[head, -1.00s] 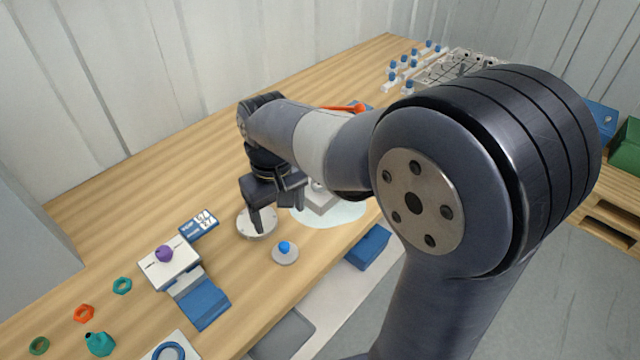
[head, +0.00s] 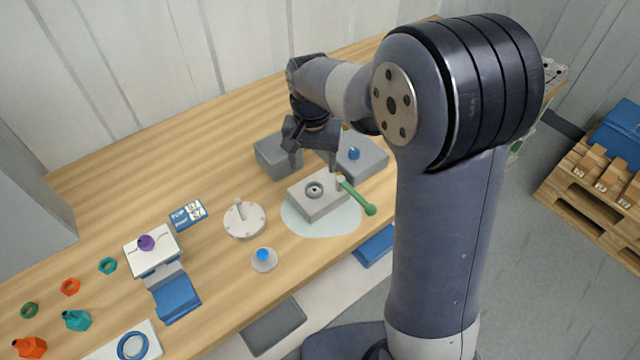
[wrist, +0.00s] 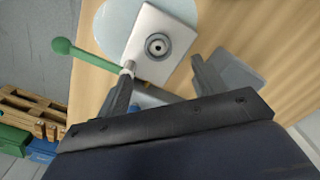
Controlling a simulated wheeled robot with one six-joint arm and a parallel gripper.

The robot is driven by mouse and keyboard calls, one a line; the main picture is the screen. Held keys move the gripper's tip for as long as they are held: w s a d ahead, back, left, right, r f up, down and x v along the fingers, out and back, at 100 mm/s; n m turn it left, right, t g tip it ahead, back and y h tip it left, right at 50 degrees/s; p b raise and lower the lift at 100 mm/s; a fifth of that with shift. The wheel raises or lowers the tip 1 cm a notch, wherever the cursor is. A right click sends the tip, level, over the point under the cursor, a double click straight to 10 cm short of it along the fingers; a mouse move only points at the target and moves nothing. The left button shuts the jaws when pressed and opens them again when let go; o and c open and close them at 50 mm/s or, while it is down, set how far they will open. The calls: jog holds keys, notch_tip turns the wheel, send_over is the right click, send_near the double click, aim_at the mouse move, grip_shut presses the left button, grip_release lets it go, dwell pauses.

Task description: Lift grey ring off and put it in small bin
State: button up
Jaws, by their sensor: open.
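A grey ring (head: 314,190) sits around the dark round opening on top of a pale square block (head: 325,207). The ring also shows in the wrist view (wrist: 158,46), near top centre. A green-handled lever (head: 359,199) joins a white post at the block's right edge. My gripper (head: 315,166) is open and empty above the block's far side, apart from the ring. In the wrist view its two fingers (wrist: 162,66) point toward the block, the ring just beyond their tips. A small grey box (head: 274,157), perhaps the small bin, stands behind-left of the block; its inside is mostly hidden.
The block stands on a pale round mat (head: 345,220). A grey box with a blue knob (head: 354,153) is behind-right. A white flanged disc with a post (head: 244,218) and a blue-knobbed disc (head: 263,258) lie left. The back-left table is clear.

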aim_at(314, 190)
notch_tip(314, 190, down, 8)
jog(key=shift+s+d+r+p, duration=0.1)
jog(key=shift+d+p, duration=0.05)
jog(key=shift+p, duration=0.5)
jog(key=c, duration=1.1)
jog(key=shift+o, duration=0.2)
notch_tip(314, 190, up, 13)
jog(key=p, duration=0.1)
jog(key=shift+p, duration=0.35)
